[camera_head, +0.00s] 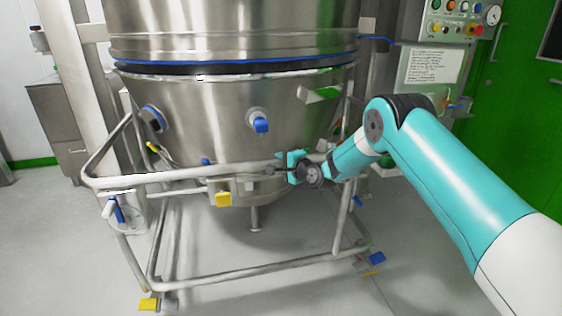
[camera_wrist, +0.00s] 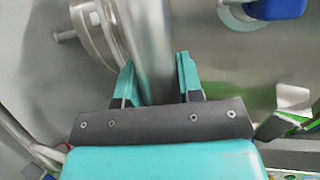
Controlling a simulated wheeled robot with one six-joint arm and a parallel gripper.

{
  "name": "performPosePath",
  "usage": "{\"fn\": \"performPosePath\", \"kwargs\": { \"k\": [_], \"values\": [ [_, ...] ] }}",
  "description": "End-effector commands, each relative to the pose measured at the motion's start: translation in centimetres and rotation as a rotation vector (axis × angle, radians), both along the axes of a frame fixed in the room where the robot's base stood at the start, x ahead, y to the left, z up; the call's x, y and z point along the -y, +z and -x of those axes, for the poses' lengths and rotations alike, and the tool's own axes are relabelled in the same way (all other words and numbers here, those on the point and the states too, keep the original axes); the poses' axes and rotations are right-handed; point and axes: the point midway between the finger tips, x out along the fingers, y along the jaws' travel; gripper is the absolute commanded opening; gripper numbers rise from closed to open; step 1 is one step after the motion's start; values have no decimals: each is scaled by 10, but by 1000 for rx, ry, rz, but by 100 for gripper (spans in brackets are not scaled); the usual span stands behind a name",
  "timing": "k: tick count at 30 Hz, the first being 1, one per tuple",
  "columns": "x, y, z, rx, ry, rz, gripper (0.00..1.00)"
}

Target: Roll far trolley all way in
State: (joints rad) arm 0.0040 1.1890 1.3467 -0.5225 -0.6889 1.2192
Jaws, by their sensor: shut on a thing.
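The trolley is a tubular steel frame (camera_head: 215,277) carrying a conical steel bowl (camera_head: 205,115). It stands beneath a steel upper vessel (camera_head: 230,20), with a dark band and blue line where bowl and vessel meet; whether they touch I cannot tell. My gripper (camera_head: 290,168) is at the trolley's front rail, right of its middle. In the wrist view my gripper (camera_wrist: 155,75) has a steel tube (camera_wrist: 150,45) between its fingers and is shut on it. The exact contact is partly hidden by my wrist in the head view. Only one trolley shows.
Yellow and blue pedals (camera_head: 148,304) show at the trolley's lower corners. A steel post (camera_head: 85,100) and cabinet (camera_head: 60,120) stand at left. A control panel (camera_head: 460,22) and green door (camera_head: 525,120) are at right. Grey floor (camera_head: 50,250) is clear at front left.

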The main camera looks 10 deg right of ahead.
Motion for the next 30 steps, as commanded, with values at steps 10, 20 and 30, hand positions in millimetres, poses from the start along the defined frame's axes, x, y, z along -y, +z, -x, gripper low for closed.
{"fn": "performPosePath", "kwargs": {
  "k": [10, 20, 30],
  "values": [
    [6, 9, -5, 24, -9, 3, 48],
    [6, 9, -5, 24, -10, 5, 59],
    [20, 14, 37, 10, -5, 1, 59]
  ]
}}
